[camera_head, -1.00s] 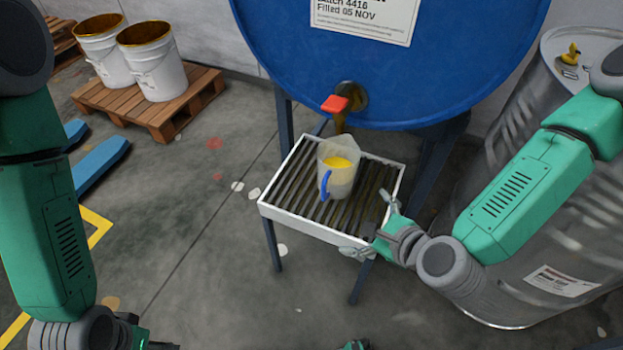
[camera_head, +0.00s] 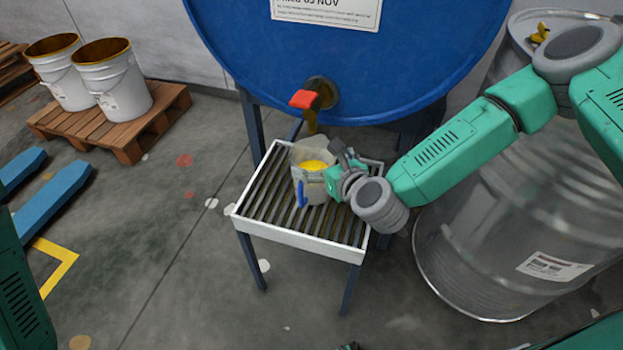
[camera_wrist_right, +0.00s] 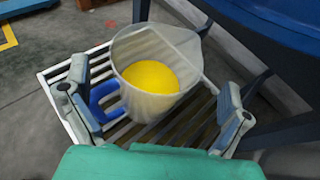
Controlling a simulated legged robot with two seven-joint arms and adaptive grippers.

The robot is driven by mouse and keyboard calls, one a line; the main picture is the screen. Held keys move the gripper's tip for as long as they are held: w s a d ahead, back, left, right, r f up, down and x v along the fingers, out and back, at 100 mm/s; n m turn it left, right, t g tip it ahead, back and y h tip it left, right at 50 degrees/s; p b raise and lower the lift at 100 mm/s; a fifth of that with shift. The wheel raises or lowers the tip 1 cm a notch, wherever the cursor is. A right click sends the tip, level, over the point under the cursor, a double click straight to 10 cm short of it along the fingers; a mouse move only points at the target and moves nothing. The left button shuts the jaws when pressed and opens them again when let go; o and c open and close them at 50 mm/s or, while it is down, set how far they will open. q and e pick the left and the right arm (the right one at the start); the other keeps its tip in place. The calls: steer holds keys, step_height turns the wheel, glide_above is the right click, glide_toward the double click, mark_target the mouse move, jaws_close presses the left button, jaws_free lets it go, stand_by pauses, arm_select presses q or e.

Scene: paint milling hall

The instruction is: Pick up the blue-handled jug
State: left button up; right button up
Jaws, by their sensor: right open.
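The blue-handled jug (camera_head: 312,187) is a translucent jug with yellow paint inside. It stands upright on the slatted stand (camera_head: 290,236) below the drum's tap. In the right wrist view the jug (camera_wrist_right: 150,101) sits between the spread fingers of my right gripper (camera_wrist_right: 150,92), its blue handle (camera_wrist_right: 103,100) close to the left finger. In the head view my right gripper (camera_head: 338,168) reaches in from the right, open, and partly covers the jug's right side. Whether a finger touches the jug I cannot tell. Only part of my left arm shows; its gripper is out of view.
A blue drum (camera_head: 350,60) with a red-handled tap (camera_head: 315,98) hangs close above the stand. A large metal drum (camera_head: 490,230) stands at the right, under my right arm. White buckets (camera_head: 113,80) sit on a pallet (camera_head: 125,140) at the left. The floor left of the stand is mostly clear.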

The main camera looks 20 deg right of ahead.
mark_target(305, 149)
steer(key=b+x, duration=0.1)
steer(key=x, duration=0.4)
steer(key=shift+s+f, duration=0.15)
steer(key=shift+f, duration=0.05)
steer(key=shift+a, duration=0.1)
steer(key=c, duration=1.2)
steer(key=shift+r, duration=0.15)
steer(key=shift+c, duration=0.7)
